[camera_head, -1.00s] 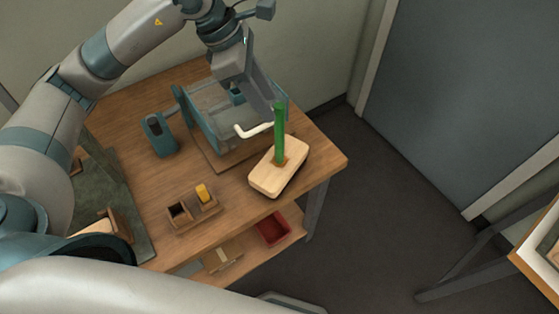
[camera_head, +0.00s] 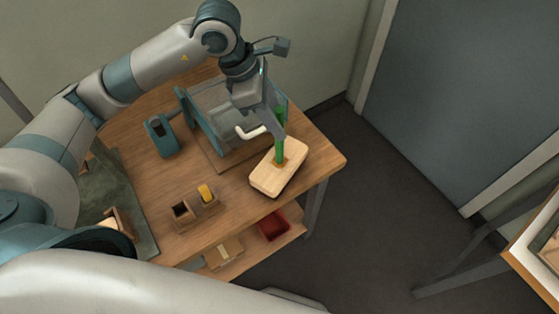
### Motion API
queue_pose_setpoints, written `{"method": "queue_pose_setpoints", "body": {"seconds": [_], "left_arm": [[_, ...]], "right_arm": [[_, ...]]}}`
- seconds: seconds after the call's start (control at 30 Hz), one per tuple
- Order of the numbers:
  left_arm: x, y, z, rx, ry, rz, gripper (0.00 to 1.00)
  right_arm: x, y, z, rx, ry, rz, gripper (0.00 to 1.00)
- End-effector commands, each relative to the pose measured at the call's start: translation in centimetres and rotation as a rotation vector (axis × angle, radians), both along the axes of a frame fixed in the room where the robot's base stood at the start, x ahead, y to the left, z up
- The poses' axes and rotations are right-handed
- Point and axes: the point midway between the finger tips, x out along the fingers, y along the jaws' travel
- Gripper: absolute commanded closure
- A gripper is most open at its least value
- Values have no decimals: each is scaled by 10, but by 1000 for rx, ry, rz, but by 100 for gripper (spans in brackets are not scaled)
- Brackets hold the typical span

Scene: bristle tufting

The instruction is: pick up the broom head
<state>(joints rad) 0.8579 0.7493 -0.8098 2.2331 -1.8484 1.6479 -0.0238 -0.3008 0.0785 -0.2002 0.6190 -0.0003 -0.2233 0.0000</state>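The broom head is a pale wooden block (camera_head: 270,178) with rounded ends, lying near the right front corner of the wooden table. A green upright piece (camera_head: 279,153) stands on it. My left gripper (camera_head: 279,132) points down from above, with a finger overlapping the upper part of the green piece. The far finger is hidden, so I cannot tell whether the gripper is open around the green piece or shut on it. The block looks to be resting on the table. My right gripper is out of view.
A grey-teal machine with a white crank (camera_head: 250,132) stands close behind the broom head. A teal holder (camera_head: 162,137) is to the left. A two-cell wooden box (camera_head: 193,209) with a yellow item sits in front. A red bin (camera_head: 273,226) is on the lower shelf.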

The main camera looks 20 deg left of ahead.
Motion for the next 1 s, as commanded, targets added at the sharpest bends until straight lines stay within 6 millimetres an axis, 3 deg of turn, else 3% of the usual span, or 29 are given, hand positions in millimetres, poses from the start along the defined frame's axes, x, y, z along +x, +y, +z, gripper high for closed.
{"method": "queue_pose_setpoints", "body": {"seconds": [0.23, 0.67, 0.83, 1.0], "left_arm": [[3, -7, -18, 0, 0, 0, 62], [3, -7, -18, -1, -2, -1, 62], [3, -7, -18, -1, -2, -1, 97], [3, -7, -18, -1, -1, 0, 100]], "right_arm": [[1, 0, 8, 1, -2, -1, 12], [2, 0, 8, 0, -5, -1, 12], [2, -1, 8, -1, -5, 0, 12], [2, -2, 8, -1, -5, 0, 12]]}}
